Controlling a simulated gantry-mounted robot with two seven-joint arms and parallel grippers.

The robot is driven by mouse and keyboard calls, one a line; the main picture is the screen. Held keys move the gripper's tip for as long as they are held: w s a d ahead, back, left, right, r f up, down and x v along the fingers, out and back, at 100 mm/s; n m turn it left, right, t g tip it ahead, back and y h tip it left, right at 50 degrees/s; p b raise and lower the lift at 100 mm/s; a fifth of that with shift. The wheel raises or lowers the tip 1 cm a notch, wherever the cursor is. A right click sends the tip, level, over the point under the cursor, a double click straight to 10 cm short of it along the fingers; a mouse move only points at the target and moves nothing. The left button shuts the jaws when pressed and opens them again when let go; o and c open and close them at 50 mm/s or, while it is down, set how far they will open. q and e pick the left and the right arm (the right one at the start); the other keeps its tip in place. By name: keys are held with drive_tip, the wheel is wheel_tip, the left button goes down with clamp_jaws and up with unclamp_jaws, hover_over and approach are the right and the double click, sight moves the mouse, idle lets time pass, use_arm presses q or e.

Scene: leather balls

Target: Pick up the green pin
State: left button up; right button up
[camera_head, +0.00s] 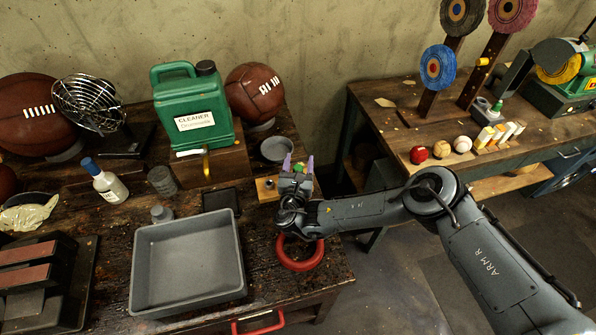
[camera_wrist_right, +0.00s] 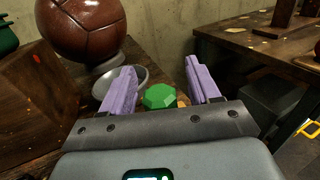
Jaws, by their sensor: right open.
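The green pin (camera_wrist_right: 160,96) shows a faceted green head in the right wrist view, between my two purple fingers. In the head view its green top (camera_head: 300,168) shows at my right gripper. My right gripper (camera_head: 299,163) is open, with one finger on each side of the pin and gaps visible in the wrist view (camera_wrist_right: 163,88). The pin's lower part is hidden behind the gripper body, with a bit of orange beside it. My left gripper is not in view.
A grey bowl (camera_head: 277,149) and a brown leather ball (camera_head: 255,92) are just beyond the gripper. A red ring (camera_head: 300,254) lies below my right wrist. A grey tray (camera_head: 187,312) is to the left. A second bench (camera_head: 400,103) stands to the right, across a gap.

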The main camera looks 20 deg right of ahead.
drive_tip(key=c, duration=1)
drive_tip(key=shift+r, duration=0.1)
